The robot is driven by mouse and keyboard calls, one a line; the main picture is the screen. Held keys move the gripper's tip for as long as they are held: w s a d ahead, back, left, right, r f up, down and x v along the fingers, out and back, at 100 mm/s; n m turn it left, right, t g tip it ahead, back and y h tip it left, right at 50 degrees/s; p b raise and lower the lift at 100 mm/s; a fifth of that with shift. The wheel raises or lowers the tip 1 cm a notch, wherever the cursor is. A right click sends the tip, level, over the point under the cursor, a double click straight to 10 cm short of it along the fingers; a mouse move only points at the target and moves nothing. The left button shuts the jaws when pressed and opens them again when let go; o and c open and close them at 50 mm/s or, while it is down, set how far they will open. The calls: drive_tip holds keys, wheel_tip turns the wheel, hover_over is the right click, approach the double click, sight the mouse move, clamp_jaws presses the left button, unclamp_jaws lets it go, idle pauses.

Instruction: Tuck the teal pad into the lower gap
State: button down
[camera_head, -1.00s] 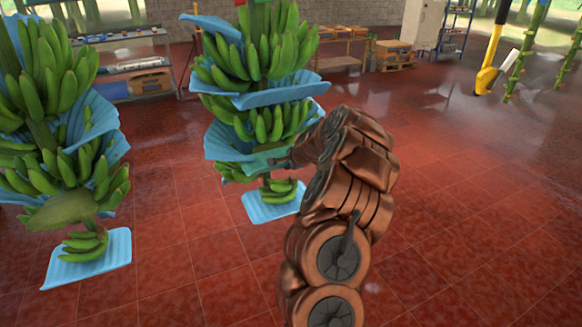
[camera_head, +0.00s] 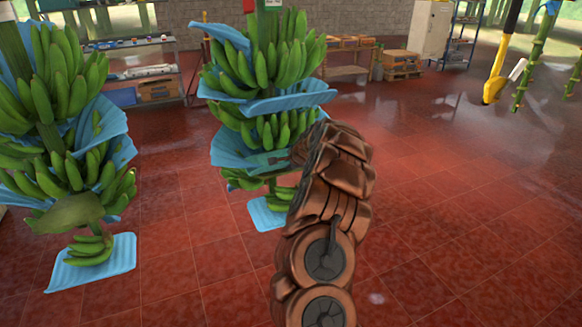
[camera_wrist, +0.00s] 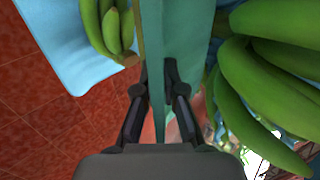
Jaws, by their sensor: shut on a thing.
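The teal pad (camera_wrist: 184,35) is held upright, edge-on, in the wrist view. My gripper (camera_wrist: 158,82) is shut on it, one finger on each side. In the head view my gripper (camera_head: 282,159) is at the right side of the middle hanging banana stem (camera_head: 262,70), by its lower tiers. The lower gap lies around there, between the lower banana tier (camera_head: 255,130) and the small bottom hand (camera_head: 283,192); my arm partly hides it. I cannot tell how far the pad is inside the gap.
Green bananas (camera_wrist: 265,85) are close on the right in the wrist view. A blue pad (camera_head: 285,101) sits between upper tiers. Another padded stem (camera_head: 60,120) hangs at left. Blue sheets (camera_head: 110,262) hang or lie low under both stems.

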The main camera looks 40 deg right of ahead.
drive_tip(key=shift+w, duration=0.15)
drive_tip(key=shift+f, duration=0.3)
idle(0.6)
drive_tip(key=c, duration=1.2)
unclamp_jaws()
drive_tip(key=v, duration=1.2)
